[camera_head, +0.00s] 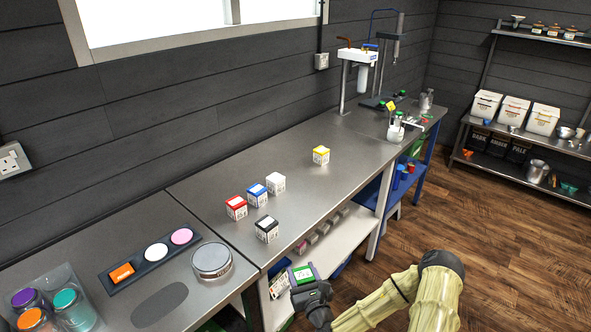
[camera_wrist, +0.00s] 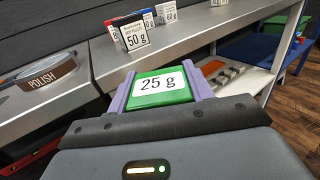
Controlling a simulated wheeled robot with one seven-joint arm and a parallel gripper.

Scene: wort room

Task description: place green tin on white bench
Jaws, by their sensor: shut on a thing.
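My gripper (camera_head: 305,279) is shut on the green tin, a small block with a white label. The wrist view shows the green tin (camera_wrist: 161,86) between the two purple fingers, its "25 g" label facing the camera. My gripper holds it in front of the middle bench's front edge, clear of the bench top. This middle bench (camera_head: 290,165) has a grey metal top and a white lower shelf (camera_head: 335,240). No bench with a white top shows, so I cannot tell for certain which is the white bench.
On the middle bench stand red (camera_head: 236,207), blue (camera_head: 257,195), white (camera_head: 276,183), black (camera_head: 267,229) and yellow (camera_head: 321,155) tins. A round polish tin (camera_head: 211,261) and a dark tray (camera_head: 151,255) are on the left bench. Free room lies around the yellow tin.

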